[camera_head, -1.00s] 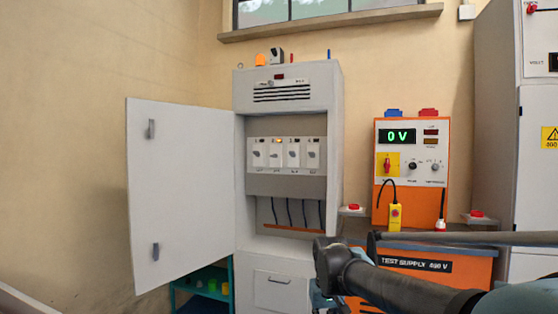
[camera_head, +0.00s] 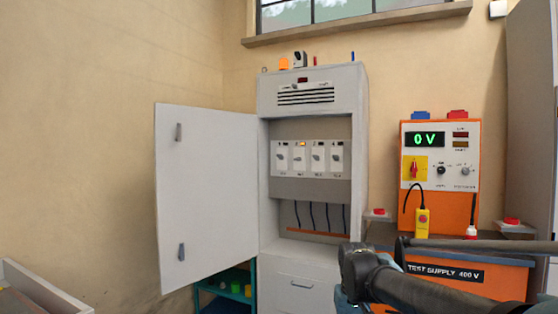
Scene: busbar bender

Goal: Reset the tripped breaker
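A row of several white breakers (camera_head: 318,158) is mounted side by side in the upper part of an open grey cabinet (camera_head: 308,92). Each has a small grey handle. A small amber light (camera_head: 300,144) glows above the second breaker (camera_head: 298,159) from the left. The handle positions are too small to read surely. The cabinet door (camera_head: 207,200) stands wide open to the left. My dark arm crosses the lower right, in front of the test bench and well short of the breakers. I cannot make out my gripper's fingers in this view.
An orange test supply panel (camera_head: 440,185) reading 0 V stands right of the cabinet, with a yellow pendant (camera_head: 422,222) hanging on it. Red buttons (camera_head: 379,211) sit nearby. Cables hang below the breakers. A low teal shelf (camera_head: 206,300) is under the door. The front of the breakers looks clear.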

